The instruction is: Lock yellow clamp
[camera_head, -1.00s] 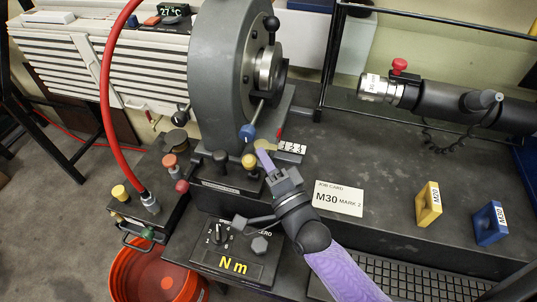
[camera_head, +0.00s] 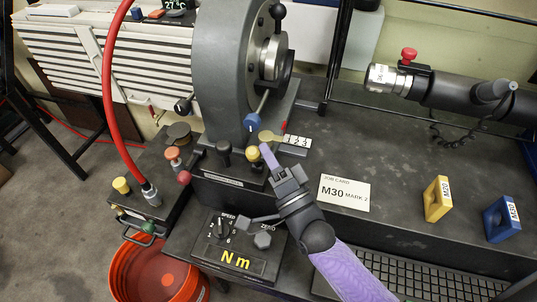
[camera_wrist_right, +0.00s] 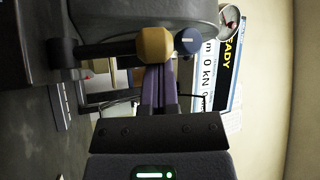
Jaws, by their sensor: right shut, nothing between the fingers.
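The yellow clamp's knob (camera_head: 252,154) sits on a short dark lever at the front of the grey machine, beside a black knob. My right gripper (camera_head: 265,151) is shut and empty, its purple fingertips just right of the yellow knob in the head view. In the right wrist view, the yellow knob (camera_wrist_right: 154,44) is on the end of a dark horizontal rod. The shut purple fingers (camera_wrist_right: 159,78) point at it, their tips at or just behind its edge. I cannot tell whether they touch. My left gripper is not in view.
A red knob (camera_head: 184,177) is to the left. The job card (camera_head: 343,192) lies right; the yellow M20 block (camera_head: 437,199) and blue M30 block (camera_head: 502,219) stand farther right.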

